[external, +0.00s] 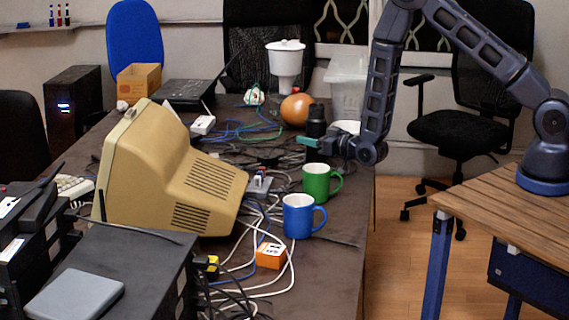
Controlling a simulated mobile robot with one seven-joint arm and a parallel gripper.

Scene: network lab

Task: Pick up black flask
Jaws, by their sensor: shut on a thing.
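The black flask (316,115) stands upright in the right half of the cluttered dark table, in front of an orange ball. My gripper (312,146) reaches in from the right, low over the table, and is shut on the flask. A teal fingertip shows at the flask's left side. The lower part of the flask is partly hidden by the gripper, and I cannot tell whether its base touches the table.
A green mug (316,184) and a blue mug (298,216) stand just in front of my gripper. The orange ball (295,110), a white pitcher (286,68) and a clear bin (347,88) are behind. Cables and a beige monitor (165,170) crowd the left.

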